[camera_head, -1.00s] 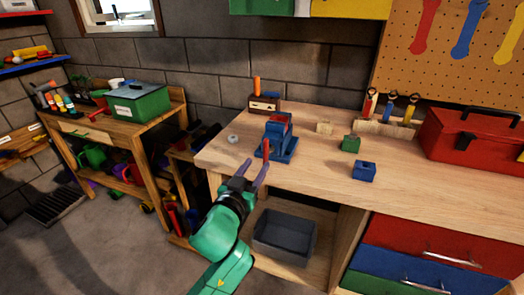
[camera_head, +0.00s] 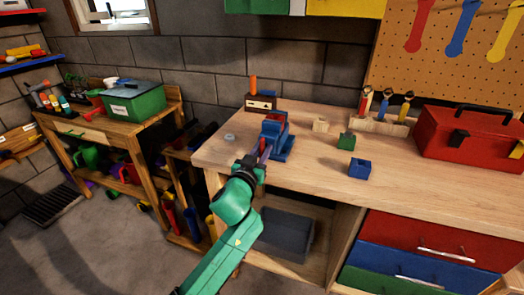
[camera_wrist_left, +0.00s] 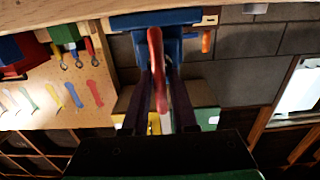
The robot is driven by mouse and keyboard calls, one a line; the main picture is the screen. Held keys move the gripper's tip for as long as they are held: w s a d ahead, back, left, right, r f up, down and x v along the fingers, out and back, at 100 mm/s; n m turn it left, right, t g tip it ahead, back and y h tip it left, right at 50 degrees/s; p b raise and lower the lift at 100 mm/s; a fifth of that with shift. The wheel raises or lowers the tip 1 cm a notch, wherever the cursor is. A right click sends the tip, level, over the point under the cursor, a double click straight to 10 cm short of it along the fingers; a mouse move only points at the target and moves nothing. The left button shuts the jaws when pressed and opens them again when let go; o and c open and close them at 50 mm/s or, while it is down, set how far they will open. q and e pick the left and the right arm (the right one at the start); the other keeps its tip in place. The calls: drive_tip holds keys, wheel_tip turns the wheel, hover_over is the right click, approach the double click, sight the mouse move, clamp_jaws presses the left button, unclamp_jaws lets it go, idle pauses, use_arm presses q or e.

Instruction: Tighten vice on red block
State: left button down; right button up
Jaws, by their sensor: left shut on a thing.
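The blue vice (camera_head: 283,142) stands near the left end of the wooden workbench (camera_head: 320,160). The red block (camera_head: 279,116) shows as a small red patch at the top of the vice, between its jaws; how tightly it sits I cannot tell. The vice's red handle (camera_head: 263,145) faces the front, and it shows large in the left wrist view (camera_wrist_left: 157,65). My left gripper (camera_head: 258,158) is at the front of the vice, its dark fingers (camera_wrist_left: 159,85) on either side of the handle and shut on it. My right gripper is not in view.
A grey nut-like piece (camera_head: 230,137) lies left of the vice. A green block (camera_head: 346,141), a blue block (camera_head: 359,169) and a pale wooden block (camera_head: 320,125) sit to its right. A red toolbox (camera_head: 470,140) stands further right. A grey bin (camera_head: 285,235) sits below the bench.

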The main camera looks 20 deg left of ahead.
use_arm(q)
drive_tip(key=shift+m, duration=0.3)
drive_tip(key=m, duration=0.2)
drive_tip(key=shift+d+m+p, duration=0.2)
drive_tip(key=shift+m+p, duration=0.1)
drive_tip(key=shift+p, duration=0.05)
drive_tip(key=m, duration=0.3)
drive_tip(key=shift+w+d+f+m+p, duration=0.1)
drive_tip(key=shift+d+f+m+p, duration=0.05)
drive_tip(key=shift+f+m+p, duration=0.15)
drive_tip(key=m, duration=0.3)
drive_tip(key=shift+d+f+m, duration=0.1)
drive_tip(key=shift+f+m, duration=0.05)
drive_tip(key=shift+m, duration=0.25)
drive_tip(key=shift+d+f+m+p, duration=0.15)
drive_tip(key=shift+m+p, duration=0.1)
drive_tip(key=shift+m, duration=0.75)
drive_tip(key=shift+a+f+m+p, duration=0.1)
drive_tip(key=shift+f+m+p, duration=0.1)
drive_tip(key=shift+m, duration=0.8)
